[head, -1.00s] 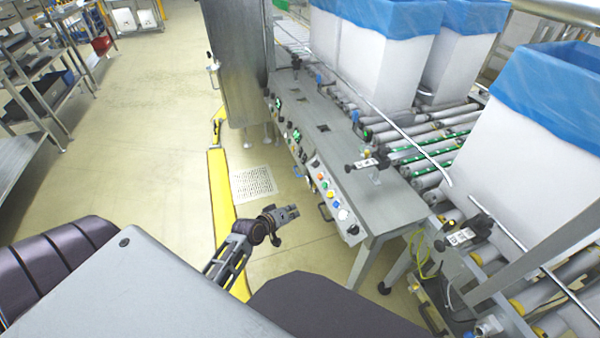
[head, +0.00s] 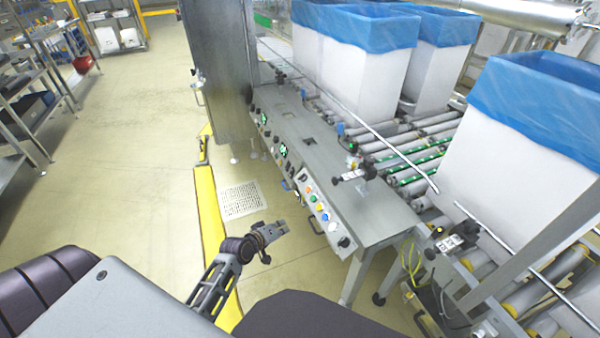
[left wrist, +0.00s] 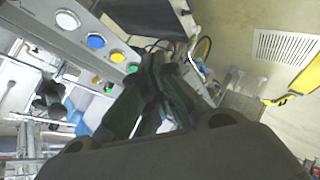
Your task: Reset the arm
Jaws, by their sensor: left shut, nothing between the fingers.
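My left gripper (head: 277,231) is shut and empty in the head view. It hangs above the floor, left of the control panel's button face, and touches nothing there. Its dark fingers (left wrist: 155,105) show close up in the left wrist view, with the panel's coloured buttons behind them. My right gripper is in neither view.
The machine's button panel (head: 318,205) stands just right of my left gripper. Boxes with blue liners (head: 530,150) stand on the roller conveyor (head: 425,160). A yellow floor strip (head: 209,215) and a floor grate (head: 241,199) lie to the left. Open floor (head: 130,130) lies farther left.

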